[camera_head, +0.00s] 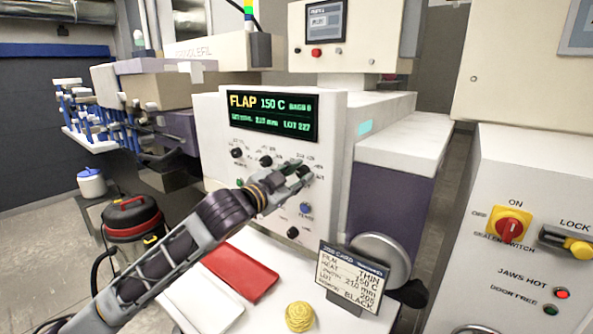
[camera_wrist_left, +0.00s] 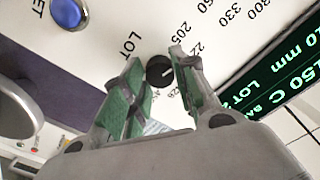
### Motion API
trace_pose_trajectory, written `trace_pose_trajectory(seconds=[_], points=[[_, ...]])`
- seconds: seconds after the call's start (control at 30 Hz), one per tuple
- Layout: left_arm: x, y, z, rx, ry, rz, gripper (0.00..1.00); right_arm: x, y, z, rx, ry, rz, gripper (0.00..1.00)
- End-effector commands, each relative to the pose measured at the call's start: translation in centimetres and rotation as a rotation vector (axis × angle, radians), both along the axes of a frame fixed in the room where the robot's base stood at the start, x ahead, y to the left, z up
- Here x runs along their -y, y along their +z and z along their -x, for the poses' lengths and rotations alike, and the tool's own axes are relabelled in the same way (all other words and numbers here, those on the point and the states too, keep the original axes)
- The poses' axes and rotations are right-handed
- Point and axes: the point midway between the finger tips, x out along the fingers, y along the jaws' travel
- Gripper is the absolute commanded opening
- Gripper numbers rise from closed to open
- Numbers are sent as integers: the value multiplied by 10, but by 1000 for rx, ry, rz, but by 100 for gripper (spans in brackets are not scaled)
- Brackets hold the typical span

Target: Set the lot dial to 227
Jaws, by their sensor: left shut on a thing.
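The lot dial (camera_wrist_left: 160,70) is a round black knob on the white machine panel, with "LOT" printed beside it and scale numbers around it in the left wrist view. My left gripper (camera_head: 301,172) reaches the panel's right side and covers the dial in the head view. In the wrist view its green-padded fingers (camera_wrist_left: 157,62) stand on either side of the knob, shut on it. The dial's pointer is hard to read. The display (camera_head: 272,116) shows "FLAP", "150 C", a length of about 210 mm and "LOT 227". My right gripper is not in view.
Other black knobs (camera_head: 266,160) and a blue button (camera_head: 305,208) sit close by on the panel. Below, a job card (camera_head: 350,279) stands on the white table near a red tray (camera_head: 240,270) and a yellow roll (camera_head: 299,316). A sealer switch (camera_head: 509,226) is at right.

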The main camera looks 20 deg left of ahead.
Motion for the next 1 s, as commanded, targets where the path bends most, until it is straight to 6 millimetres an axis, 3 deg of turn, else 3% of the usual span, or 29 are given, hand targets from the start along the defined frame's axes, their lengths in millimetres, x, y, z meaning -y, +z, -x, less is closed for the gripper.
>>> trace_pose_trajectory(seconds=[0.4, 0.93, 0.97, 1.0], points=[[0, 0, 0, 79, 0, -226, 4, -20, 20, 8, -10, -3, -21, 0], [0, -1, 0, 90, -1, -254, 4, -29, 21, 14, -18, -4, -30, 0], [0, -1, 0, 90, -1, -254, 32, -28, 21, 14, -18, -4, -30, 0], [0, -1, 0, 90, -1, -254, 37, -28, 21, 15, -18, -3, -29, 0]])
